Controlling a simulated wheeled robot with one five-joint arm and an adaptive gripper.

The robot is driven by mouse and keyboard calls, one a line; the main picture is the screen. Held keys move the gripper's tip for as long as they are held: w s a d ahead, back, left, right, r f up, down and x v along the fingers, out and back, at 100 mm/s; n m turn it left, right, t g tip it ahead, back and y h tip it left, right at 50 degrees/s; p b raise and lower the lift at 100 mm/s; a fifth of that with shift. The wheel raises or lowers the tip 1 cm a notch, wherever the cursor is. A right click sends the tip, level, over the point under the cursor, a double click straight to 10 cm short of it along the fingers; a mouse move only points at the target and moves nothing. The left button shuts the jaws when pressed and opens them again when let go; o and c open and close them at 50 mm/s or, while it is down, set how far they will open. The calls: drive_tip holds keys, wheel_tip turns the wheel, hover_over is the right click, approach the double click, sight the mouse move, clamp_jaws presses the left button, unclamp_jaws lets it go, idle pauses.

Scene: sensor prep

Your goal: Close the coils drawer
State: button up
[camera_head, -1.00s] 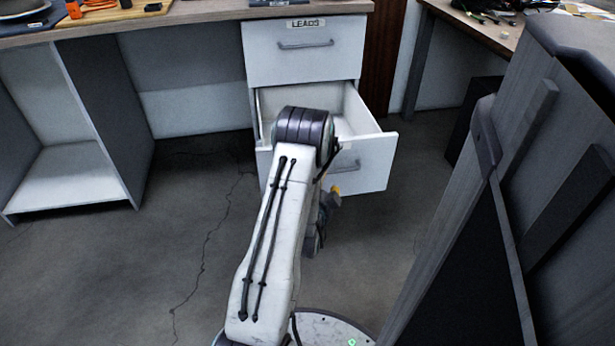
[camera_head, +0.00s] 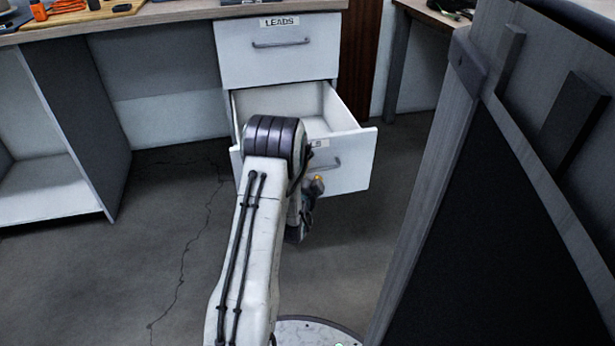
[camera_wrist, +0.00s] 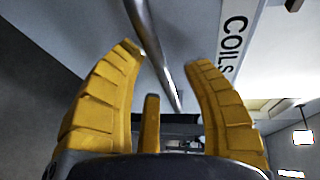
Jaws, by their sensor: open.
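The coils drawer (camera_head: 350,162) is the lower drawer of the white desk unit and stands pulled out, its inside showing. Its front and bar handle (camera_head: 324,165) are partly hidden behind my arm. In the wrist view the handle (camera_wrist: 152,45) runs as a metal bar across the top middle, with the "COILS" label (camera_wrist: 233,45) to its right. My gripper (camera_wrist: 168,55) has its yellow fingers spread apart, with the bar showing between them. I cannot tell whether they touch it. In the head view my gripper (camera_head: 316,184) is mostly hidden, low in front of the drawer front.
The shut "LEADS" drawer (camera_head: 280,48) is directly above. A large grey panel-like piece (camera_head: 470,200) fills the right side. The desk's open shelf (camera_head: 50,190) is at left. Bare floor (camera_head: 165,250) lies between the shelf and my arm.

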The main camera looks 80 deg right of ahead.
drive_tip(key=shift+d, duration=0.4)
drive_tip(key=shift+o, duration=0.3)
clamp_jaws()
